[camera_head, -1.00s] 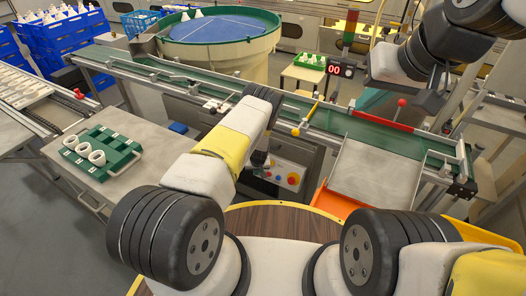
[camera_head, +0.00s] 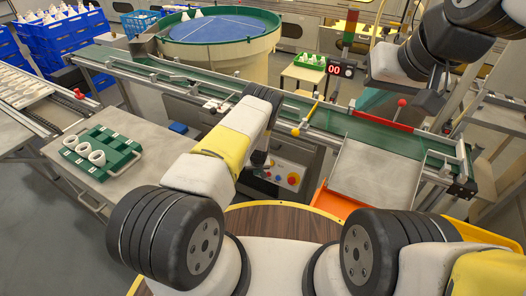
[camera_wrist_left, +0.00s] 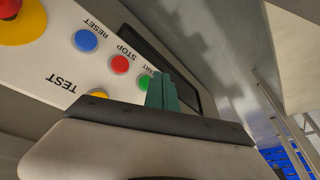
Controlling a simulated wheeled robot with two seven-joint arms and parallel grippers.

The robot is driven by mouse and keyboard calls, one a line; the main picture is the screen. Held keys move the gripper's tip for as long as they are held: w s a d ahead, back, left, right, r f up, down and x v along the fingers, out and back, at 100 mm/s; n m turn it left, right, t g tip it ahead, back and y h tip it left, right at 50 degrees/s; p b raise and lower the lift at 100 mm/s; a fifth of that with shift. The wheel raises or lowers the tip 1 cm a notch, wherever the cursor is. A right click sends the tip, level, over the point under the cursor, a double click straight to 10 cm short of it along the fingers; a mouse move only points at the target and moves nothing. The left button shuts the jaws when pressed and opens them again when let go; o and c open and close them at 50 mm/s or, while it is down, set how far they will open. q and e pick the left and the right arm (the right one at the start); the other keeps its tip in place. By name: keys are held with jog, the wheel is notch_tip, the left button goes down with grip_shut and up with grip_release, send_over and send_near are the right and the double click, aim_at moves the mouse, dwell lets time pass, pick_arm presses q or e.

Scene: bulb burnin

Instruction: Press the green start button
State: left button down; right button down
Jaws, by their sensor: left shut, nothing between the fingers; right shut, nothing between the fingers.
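The green start button (camera_wrist_left: 144,82) shows in the left wrist view on a pale control panel (camera_wrist_left: 52,62), partly hidden behind my fingers. My left gripper (camera_wrist_left: 162,92) is shut and empty, its teal fingertips overlapping the button's right edge and its START label. I cannot tell whether they touch it. In the head view the panel (camera_head: 286,174) sits below the conveyor, and my left gripper (camera_head: 262,160) is at its left side, mostly hidden by my arm. The green button cannot be made out there. My right gripper (camera_head: 430,102) is shut and empty, up at the right, over the conveyor.
The red STOP button (camera_wrist_left: 120,64), blue RESET button (camera_wrist_left: 86,41), yellow TEST button (camera_wrist_left: 98,93) and a red-on-yellow knob (camera_wrist_left: 22,20) share the panel. A green conveyor (camera_head: 345,122) runs behind it. A green tray (camera_head: 128,152) with white rings stands on the left table.

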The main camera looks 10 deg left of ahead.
dwell(0.6)
pick_arm(q)
jog(key=shift+w+d+f, duration=0.15)
jog(key=shift+w+f, duration=0.05)
jog(key=shift+w, duration=0.1)
jog(key=shift+w+d+f, duration=0.1)
jog(key=shift+w+f, duration=0.05)
jog(key=shift+w, duration=0.15)
dwell(0.6)
dwell(0.4)
jog(key=shift+s+a+r, duration=0.25)
jog(key=shift+s+r, duration=0.15)
jog(key=shift+s, duration=0.2)
jog(key=s, duration=0.1)
jog(key=s+a+r, duration=0.1)
jog(key=s+r, duration=0.1)
jog(key=s, duration=0.1)
jog(key=shift+a+r, duration=0.25)
jog(key=shift+a, duration=0.05)
dwell(0.7)
